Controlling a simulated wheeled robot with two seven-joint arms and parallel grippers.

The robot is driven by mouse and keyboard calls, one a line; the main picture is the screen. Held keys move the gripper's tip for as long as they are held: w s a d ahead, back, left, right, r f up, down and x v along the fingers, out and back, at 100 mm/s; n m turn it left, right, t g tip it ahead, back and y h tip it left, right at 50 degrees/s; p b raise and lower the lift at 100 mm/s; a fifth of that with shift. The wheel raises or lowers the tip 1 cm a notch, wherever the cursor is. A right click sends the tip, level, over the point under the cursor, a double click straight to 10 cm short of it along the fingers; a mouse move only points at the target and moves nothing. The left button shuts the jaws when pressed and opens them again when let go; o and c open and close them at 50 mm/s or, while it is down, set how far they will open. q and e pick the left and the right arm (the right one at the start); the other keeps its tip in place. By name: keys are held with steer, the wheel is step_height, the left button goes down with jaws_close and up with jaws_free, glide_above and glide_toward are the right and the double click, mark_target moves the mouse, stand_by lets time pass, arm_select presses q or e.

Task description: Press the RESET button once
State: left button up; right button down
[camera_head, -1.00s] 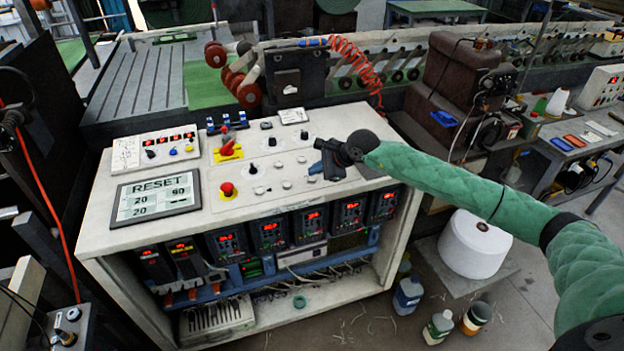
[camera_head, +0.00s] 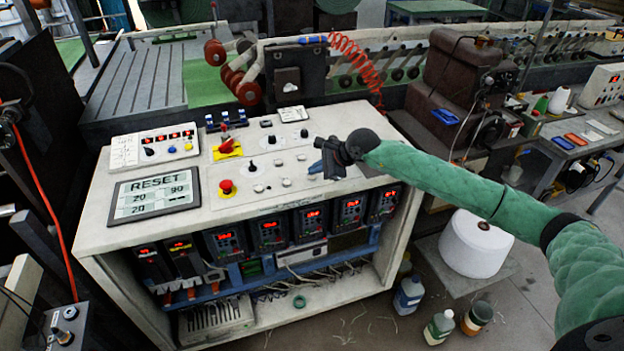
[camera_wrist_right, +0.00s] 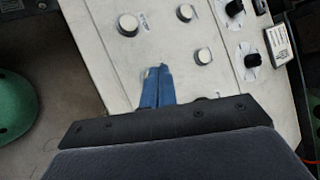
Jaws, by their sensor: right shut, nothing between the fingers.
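My right gripper (camera_head: 318,168) is over the right part of the console's white top panel (camera_head: 225,205). In the right wrist view its blue fingers (camera_wrist_right: 156,80) are together and empty, pointing at the panel. Ahead of the fingertips are several round white buttons, including one with a small label (camera_wrist_right: 128,24), one at the top (camera_wrist_right: 185,12) and one to the right (camera_wrist_right: 203,56). The label is too small to read. A display (camera_head: 156,196) on the panel's left reads RESET with numbers. I cannot tell which button is RESET, or whether the fingertips touch the panel. My left gripper is not in view.
A red mushroom button (camera_head: 226,187) and a red switch on a yellow plate (camera_head: 227,148) stand on the panel. Black knobs show in the right wrist view (camera_wrist_right: 250,60). A white spool (camera_head: 475,243) and bottles (camera_head: 408,294) stand on the right.

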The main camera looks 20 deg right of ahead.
steer(key=shift+f+b, duration=0.45)
steer(key=shift+b, duration=0.15)
stand_by(1.1)
steer(key=shift+r, duration=0.8)
steer(key=shift+r, duration=2.55)
